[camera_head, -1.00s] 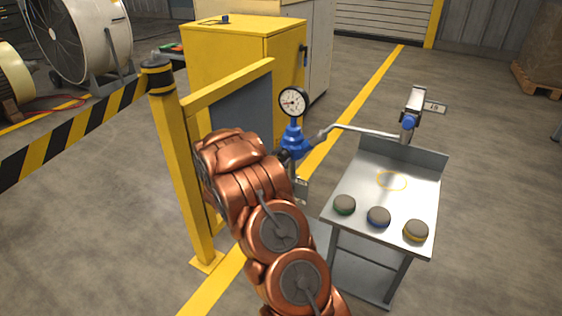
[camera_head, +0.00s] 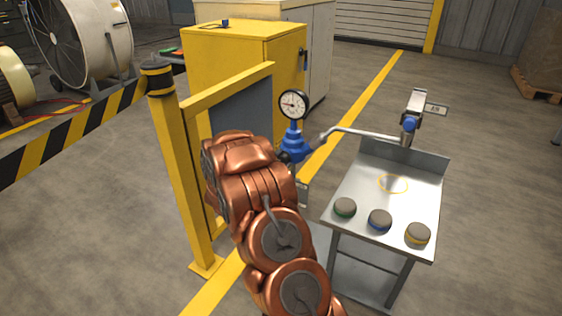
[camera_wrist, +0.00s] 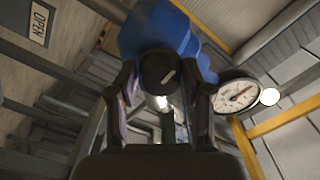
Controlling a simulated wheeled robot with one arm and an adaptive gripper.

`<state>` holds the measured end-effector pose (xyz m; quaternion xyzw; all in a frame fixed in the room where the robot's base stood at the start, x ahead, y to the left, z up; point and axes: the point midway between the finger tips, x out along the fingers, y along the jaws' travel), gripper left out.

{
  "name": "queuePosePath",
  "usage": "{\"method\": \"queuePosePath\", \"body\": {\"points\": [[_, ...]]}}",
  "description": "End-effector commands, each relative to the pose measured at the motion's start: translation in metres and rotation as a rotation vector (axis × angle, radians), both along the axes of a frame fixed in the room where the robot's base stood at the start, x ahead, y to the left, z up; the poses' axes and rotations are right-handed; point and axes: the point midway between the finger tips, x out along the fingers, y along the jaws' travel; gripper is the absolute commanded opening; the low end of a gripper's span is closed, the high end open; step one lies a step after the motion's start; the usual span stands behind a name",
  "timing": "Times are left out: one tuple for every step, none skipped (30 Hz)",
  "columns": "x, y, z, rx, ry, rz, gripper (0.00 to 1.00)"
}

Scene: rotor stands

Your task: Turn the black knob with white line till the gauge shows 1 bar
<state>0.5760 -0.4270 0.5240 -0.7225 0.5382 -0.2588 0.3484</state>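The black knob (camera_wrist: 163,72) with a short tilted white line shows in the wrist view, under a blue regulator body (camera_wrist: 150,30). My gripper (camera_wrist: 168,82) has one finger on each side of the knob. The fingers stand apart and look open; whether they touch the knob is unclear. The round gauge (camera_wrist: 237,94) with a red needle is to the right, its scale too small to read. In the head view the gauge (camera_head: 293,104) sits on top of the blue regulator (camera_head: 293,142). My arm hides the gripper and knob there.
A yellow frame with a post (camera_head: 178,170) stands just left of my arm. A pipe (camera_head: 365,132) runs from the regulator to a blue-fitted valve (camera_head: 410,124). A yellow cabinet (camera_head: 235,60) is behind.

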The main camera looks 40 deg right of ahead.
Motion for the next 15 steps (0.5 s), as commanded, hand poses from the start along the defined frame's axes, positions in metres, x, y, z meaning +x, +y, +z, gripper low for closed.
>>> {"method": "queuePosePath", "body": {"points": [[0.0002,0.0001,0.0001,0.0,0.0,0.0,0.58],[0.0003,0.0001,0.0002,-0.001,0.0,0.001,0.61],[0.0003,0.0001,0.0002,-0.001,0.0,0.001,0.65],[0.0003,0.0001,0.0003,-0.001,0.0,0.001,0.66],[0.0003,0.0001,0.0003,-0.001,0.0,0.001,0.66],[0.0004,0.0001,0.0003,-0.001,0.0,0.001,0.66],[0.0004,0.0001,0.0003,-0.001,0.0,0.001,0.66],[0.0005,0.0002,0.0003,-0.001,0.0,0.001,0.66],[0.0005,0.0002,0.0003,-0.001,0.0,0.001,0.66],[0.0005,0.0002,0.0003,-0.001,0.0,0.001,0.66],[0.0005,0.0002,0.0003,-0.001,0.0,0.001,0.66],[0.0005,0.0007,0.0005,-0.001,0.0,0.002,0.66],[0.0004,0.0013,0.0004,-0.001,0.0,0.002,0.66],[0.0002,0.0021,0.0004,0.0,0.0,0.001,0.66],[-0.0002,0.0041,0.0004,0.0,0.0,0.001,0.66]]}}
